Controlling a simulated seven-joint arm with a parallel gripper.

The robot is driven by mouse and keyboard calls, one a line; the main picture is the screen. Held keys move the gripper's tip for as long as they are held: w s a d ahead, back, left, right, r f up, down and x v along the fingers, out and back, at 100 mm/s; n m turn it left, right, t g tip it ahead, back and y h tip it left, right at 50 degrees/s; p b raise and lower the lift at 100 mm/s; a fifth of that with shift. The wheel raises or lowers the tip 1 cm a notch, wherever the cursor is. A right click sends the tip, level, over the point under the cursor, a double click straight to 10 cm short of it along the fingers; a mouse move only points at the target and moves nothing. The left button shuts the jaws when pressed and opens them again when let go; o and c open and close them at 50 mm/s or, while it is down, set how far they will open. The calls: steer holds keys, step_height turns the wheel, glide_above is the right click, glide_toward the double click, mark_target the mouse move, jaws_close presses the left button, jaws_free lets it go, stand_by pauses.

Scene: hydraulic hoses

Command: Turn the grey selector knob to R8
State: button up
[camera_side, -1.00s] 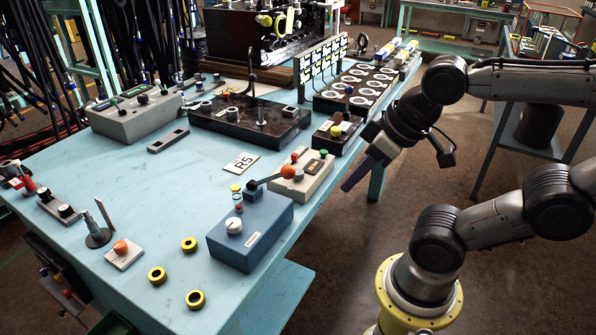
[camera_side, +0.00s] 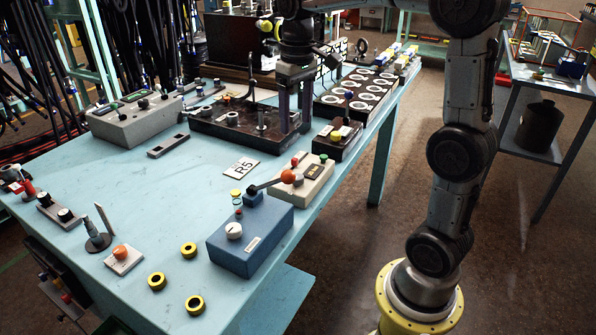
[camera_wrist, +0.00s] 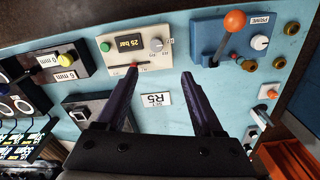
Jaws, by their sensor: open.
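A small grey knob (camera_wrist: 156,45) sits on a beige box (camera_wrist: 134,47) with a "25 bar" display, a green button and a red-tipped lever, in the wrist view. The marks around the knob are too small to read. The beige box (camera_side: 318,180) also shows in the side view, beside the blue box; its knob is hard to make out there. My gripper (camera_side: 294,125) points down over the back of the bench, near the dark block, with its fingers apart and empty.
A blue box (camera_side: 250,238) with a white knob and an orange-ball lever (camera_side: 287,176) stands beside the beige box. A card reading "R5" (camera_side: 241,167) lies flat on the bench. A dark block (camera_side: 215,118) with upright posts stands behind.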

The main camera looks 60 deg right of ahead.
mark_target(298, 177)
steer(key=f, duration=1)
steer(key=d+f, duration=0.1)
steer(key=f, duration=0.4)
steer(key=shift+c, duration=0.3)
jaws_close()
